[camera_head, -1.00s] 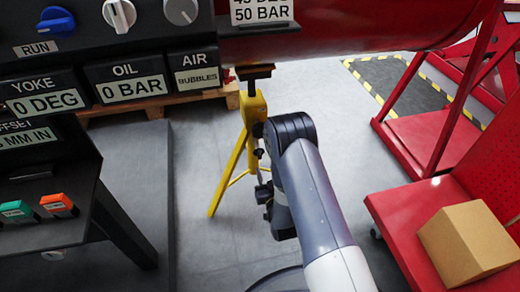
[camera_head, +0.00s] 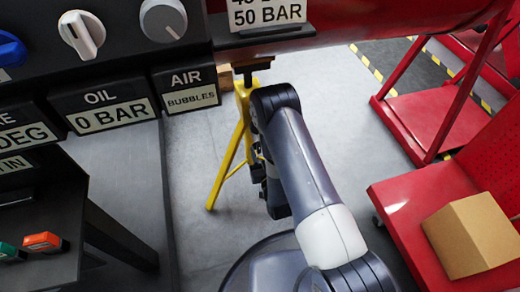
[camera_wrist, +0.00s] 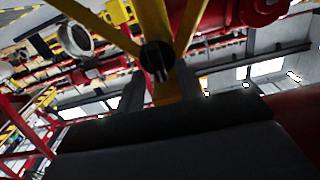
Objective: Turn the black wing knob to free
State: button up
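The black wing knob (camera_wrist: 158,58) shows in the wrist view as a dark round knob with a lighter upright wing, on the yellow stand (camera_wrist: 151,18). My gripper (camera_wrist: 160,88) is open. Its two dark fingers point up toward the knob, one on each side of the space below it. The knob looks just beyond the fingertips, and I see no clear contact. In the head view the yellow stand (camera_head: 233,160) stands under the red pipe. My arm's dark wrist parts are beside it, and I cannot make out the knob or fingertips there.
A dark control panel (camera_head: 120,60) with dials and OIL and AIR displays stands at the left. A dark console (camera_head: 45,215) is below it. A red cart (camera_head: 400,205) with a cardboard box (camera_head: 470,235) stands at the right. Grey floor (camera_head: 330,110) is clear between.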

jog(key=shift+c, duration=0.3)
grip_shut()
jog(key=shift+n, duration=0.3)
jog(key=n+b, duration=0.2)
jog(key=n, duration=0.1)
jog(key=shift+a+f+b, duration=0.2)
jog(key=shift+b, duration=0.1)
jog(key=n+b, duration=0.1)
jog(key=n, duration=0.2)
jog(key=shift+a, duration=0.1)
jog(key=n, duration=0.3)
jog(key=n+b, duration=0.1)
jog(key=n, duration=0.2)
jog(key=shift+s+a+f, duration=0.1)
jog(key=shift+a, duration=0.1)
